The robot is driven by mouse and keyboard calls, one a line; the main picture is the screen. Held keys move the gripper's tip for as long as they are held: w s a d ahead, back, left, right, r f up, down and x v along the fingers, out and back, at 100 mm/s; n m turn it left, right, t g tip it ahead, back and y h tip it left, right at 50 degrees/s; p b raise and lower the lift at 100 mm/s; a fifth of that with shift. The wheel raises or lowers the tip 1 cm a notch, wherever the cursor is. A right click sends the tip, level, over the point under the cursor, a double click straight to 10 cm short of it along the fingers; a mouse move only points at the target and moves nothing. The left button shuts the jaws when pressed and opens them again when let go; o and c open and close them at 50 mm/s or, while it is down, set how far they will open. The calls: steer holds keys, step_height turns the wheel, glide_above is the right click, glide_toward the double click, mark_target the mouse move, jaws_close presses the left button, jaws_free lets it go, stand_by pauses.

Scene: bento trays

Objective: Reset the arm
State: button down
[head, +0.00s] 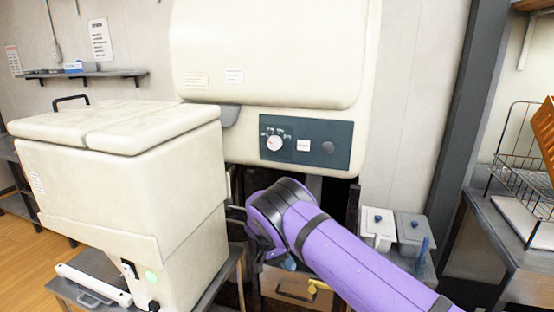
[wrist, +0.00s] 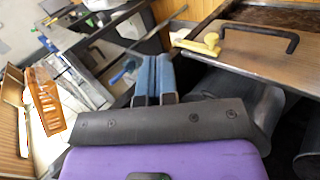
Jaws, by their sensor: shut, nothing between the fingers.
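My purple arm reaches in from the lower right in the head view and bends in front of the large cream machine (head: 270,60). My gripper (wrist: 154,78) shows in the wrist view as two blue fingers side by side, shut and empty. In the head view the gripper is mostly hidden behind my arm. In the wrist view the fingers appear close to a wooden drawer-like front with a dark handle (wrist: 262,32) and a yellow object (wrist: 198,44). I cannot tell whether they touch it.
A cream lidded box (head: 120,190) stands on a dark table at left. Grey-lidded containers (head: 412,232) stand right of my arm. A wire rack (head: 520,165) and an orange slatted tray (wrist: 46,100) are at the right-hand counter. Wood floor shows at lower left.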

steer(key=s+d+r+y, duration=0.15)
steer(key=d+r, duration=0.25)
steer(key=r, duration=0.7)
steer(key=s+d+r+t+y, duration=0.15)
steer(key=d+r, duration=0.35)
steer(key=r, duration=0.7)
steer(key=s+d+r+y, duration=0.1)
steer(key=d+r+y, duration=0.25)
steer(key=r, duration=0.75)
steer(key=s+d+r+n+t+y, duration=0.1)
steer(key=s+d+r, duration=0.3)
steer(key=s+r, duration=0.25)
steer(key=s+d+r+n+t, duration=0.1)
steer(key=s+d+r, duration=0.2)
steer(key=s+r, duration=0.3)
steer(key=s+d+r+n+t+y, duration=0.1)
steer(key=s+d+r+t, duration=0.1)
steer(key=s+d+r, duration=0.4)
steer(key=s+f+n+t, duration=0.2)
steer(key=s+t, duration=0.1)
steer(key=s, duration=1.6)
steer(key=shift+s+d+h, duration=0.3)
steer(key=shift+s+h, duration=0.05)
steer(key=shift+s, duration=0.05)
